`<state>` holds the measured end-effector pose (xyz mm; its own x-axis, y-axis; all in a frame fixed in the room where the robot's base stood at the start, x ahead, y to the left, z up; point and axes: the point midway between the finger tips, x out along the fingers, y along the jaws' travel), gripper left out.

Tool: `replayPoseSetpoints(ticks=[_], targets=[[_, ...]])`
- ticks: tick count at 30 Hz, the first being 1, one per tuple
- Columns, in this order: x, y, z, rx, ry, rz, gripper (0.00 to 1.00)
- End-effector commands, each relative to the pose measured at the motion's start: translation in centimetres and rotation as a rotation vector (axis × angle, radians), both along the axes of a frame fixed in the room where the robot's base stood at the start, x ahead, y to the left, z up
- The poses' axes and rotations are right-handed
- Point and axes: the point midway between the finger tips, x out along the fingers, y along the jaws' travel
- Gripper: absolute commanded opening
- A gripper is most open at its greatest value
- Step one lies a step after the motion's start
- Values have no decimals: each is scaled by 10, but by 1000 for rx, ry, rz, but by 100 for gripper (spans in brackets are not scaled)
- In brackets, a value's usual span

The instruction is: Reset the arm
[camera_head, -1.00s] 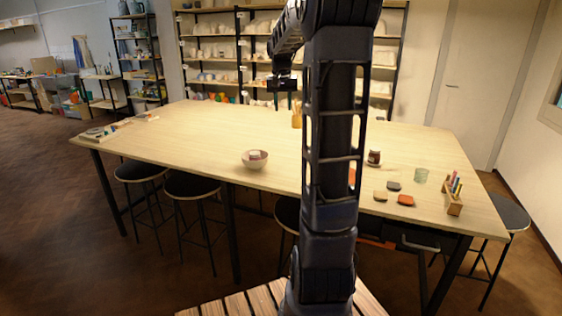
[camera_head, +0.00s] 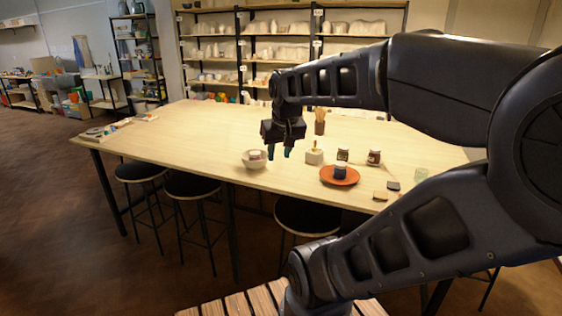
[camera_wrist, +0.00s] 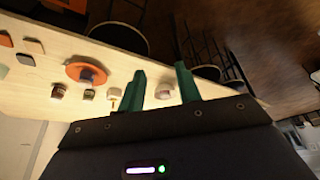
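My gripper (camera_head: 279,153) hangs from my bent arm, fingers pointing down, over the long pale wooden table (camera_head: 190,130). In the head view it appears close to the right of a pale bowl (camera_head: 254,164) that has something reddish in it. In the wrist view the two green fingers (camera_wrist: 160,85) stand apart with nothing held between them. The bowl shows in the wrist view beyond the fingers (camera_wrist: 165,91). How high the fingers are above the table I cannot tell exactly.
An orange plate (camera_head: 339,181) carries a dark blue jar (camera_head: 340,170). Near it stand a white block-like holder (camera_head: 314,156), two jars (camera_head: 374,157) and a brush pot (camera_head: 320,127). Stools (camera_head: 305,217) line the front edge. The table's left half is mostly clear.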

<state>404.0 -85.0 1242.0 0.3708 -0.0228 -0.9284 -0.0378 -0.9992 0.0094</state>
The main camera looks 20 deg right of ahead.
Motion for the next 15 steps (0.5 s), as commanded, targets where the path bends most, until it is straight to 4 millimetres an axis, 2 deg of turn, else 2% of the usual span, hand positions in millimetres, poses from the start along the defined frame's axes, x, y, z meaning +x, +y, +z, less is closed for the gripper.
replayPoseSetpoints(ticks=[3, 6, 15], targets=[[-17, 4, -11, 5, -14, 26, 34], [-24, 5, -16, 7, -19, 37, 34], [-25, 6, -18, 7, -20, 39, 34]])
